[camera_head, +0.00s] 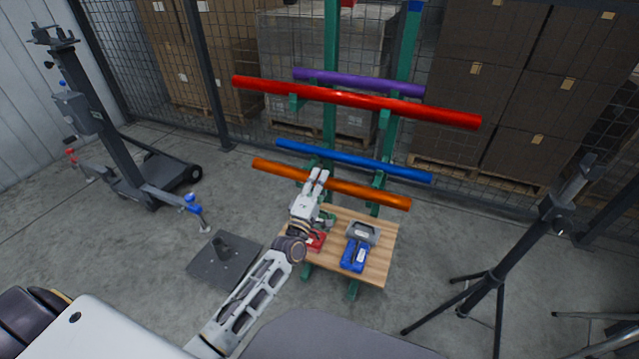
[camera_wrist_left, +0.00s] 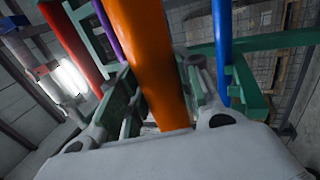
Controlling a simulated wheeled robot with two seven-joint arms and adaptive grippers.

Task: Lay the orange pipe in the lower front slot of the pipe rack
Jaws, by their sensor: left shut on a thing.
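The orange pipe (camera_head: 355,188) lies roughly level across the front of the green pipe rack (camera_head: 330,75), at lower front slot height. My left gripper (camera_head: 317,178) is shut on it near its middle. The left wrist view shows the orange pipe (camera_wrist_left: 152,60) running between the fingers of my left gripper (camera_wrist_left: 165,90). I cannot tell whether the pipe rests on the rack's lower arms or hangs just above them. A blue pipe (camera_head: 350,158) lies behind it in the lower back slot. A red pipe (camera_head: 350,99) and a purple pipe (camera_head: 360,82) lie higher up. My right gripper is out of view.
A small wooden table (camera_head: 378,262) stands below the pipe with a red item (camera_head: 313,241), a blue item (camera_head: 354,256) and a grey tray (camera_head: 362,234). A dark tripod stand (camera_head: 510,250) is at the right. A wheeled lift (camera_head: 100,130) stands left. Mesh fence closes the back.

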